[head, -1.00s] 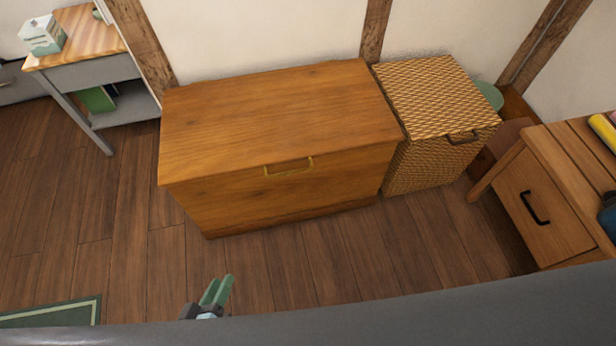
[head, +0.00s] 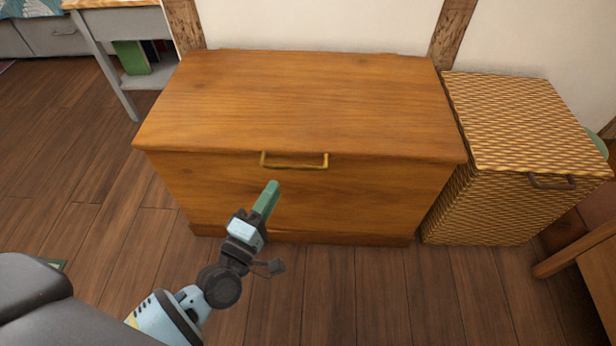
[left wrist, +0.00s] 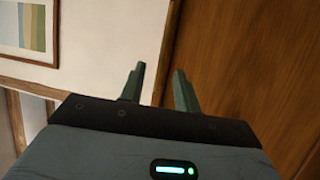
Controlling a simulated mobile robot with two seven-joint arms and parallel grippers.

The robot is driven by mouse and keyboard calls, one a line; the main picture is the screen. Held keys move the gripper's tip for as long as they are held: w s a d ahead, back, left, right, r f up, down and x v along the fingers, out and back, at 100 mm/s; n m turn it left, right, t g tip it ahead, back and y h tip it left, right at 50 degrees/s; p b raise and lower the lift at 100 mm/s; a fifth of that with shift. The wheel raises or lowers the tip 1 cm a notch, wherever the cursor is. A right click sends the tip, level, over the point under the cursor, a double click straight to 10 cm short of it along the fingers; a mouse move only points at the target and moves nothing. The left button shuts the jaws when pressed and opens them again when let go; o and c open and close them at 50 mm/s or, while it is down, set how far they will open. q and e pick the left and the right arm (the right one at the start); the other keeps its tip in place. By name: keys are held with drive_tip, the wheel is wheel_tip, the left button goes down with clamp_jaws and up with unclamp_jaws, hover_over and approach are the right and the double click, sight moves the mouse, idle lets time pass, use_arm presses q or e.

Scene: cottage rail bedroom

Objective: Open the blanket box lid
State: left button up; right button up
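The blanket box (head: 300,195) is a wooden chest against the wall, with its lid (head: 310,100) closed. A brass handle (head: 294,161) sits at the lid's front edge, in the middle. My left gripper (head: 268,196) is in front of the box, a little below and left of the handle in the head view, and apart from it. In the left wrist view its two green fingers (left wrist: 159,88) stand apart with nothing between them. Wood (left wrist: 240,70) fills the right of that view. My right gripper is not in view.
A wicker hamper (head: 520,130) stands close to the box's right side. A grey shelf unit (head: 140,75) is at the back left, and a wooden desk or cabinet (head: 590,255) edge is at the right. The wooden floor (head: 370,290) before the box is clear.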

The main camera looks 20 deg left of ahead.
sight(289, 166)
use_arm(q)
drive_tip(key=shift+w+f, duration=0.25)
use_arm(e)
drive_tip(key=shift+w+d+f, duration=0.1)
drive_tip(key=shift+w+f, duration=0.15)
use_arm(q)
drive_tip(key=shift+w, duration=0.1)
